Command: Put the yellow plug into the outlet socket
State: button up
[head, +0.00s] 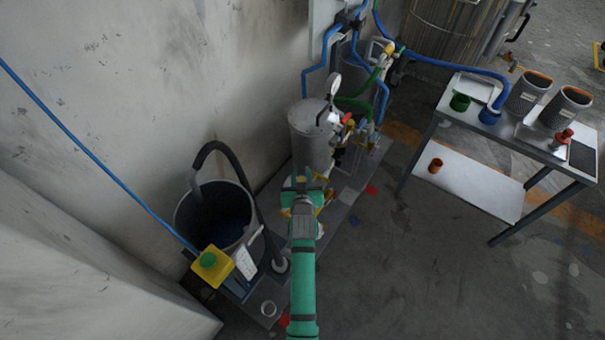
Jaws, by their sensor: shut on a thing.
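My gripper (307,180) is in the middle of the head view, at the far end of my green arm, in front of the grey tank (312,140). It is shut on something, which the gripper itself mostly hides. Yellow, which I take to be the yellow plug (318,197), shows beside and under the jaws; its outline is not clear. The outlet socket cannot be made out for certain; small valves and fittings (347,135) sit just beyond the gripper, right of the tank.
A dark bucket (185,215) with a black hose and a yellow box (212,266) with a green knob stand at the left, by the wall. A table (455,115) with containers is at the right. Open floor (400,270) lies at lower right.

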jog(key=shift+f, duration=1.4)
jog(key=o, duration=1.2)
jog(key=shift+o, duration=0.2)
jog(key=shift+d, duration=0.1)
jog(key=v, duration=1)
jog(key=shift+s, duration=0.4)
jog(key=shift+r, duration=0.15)
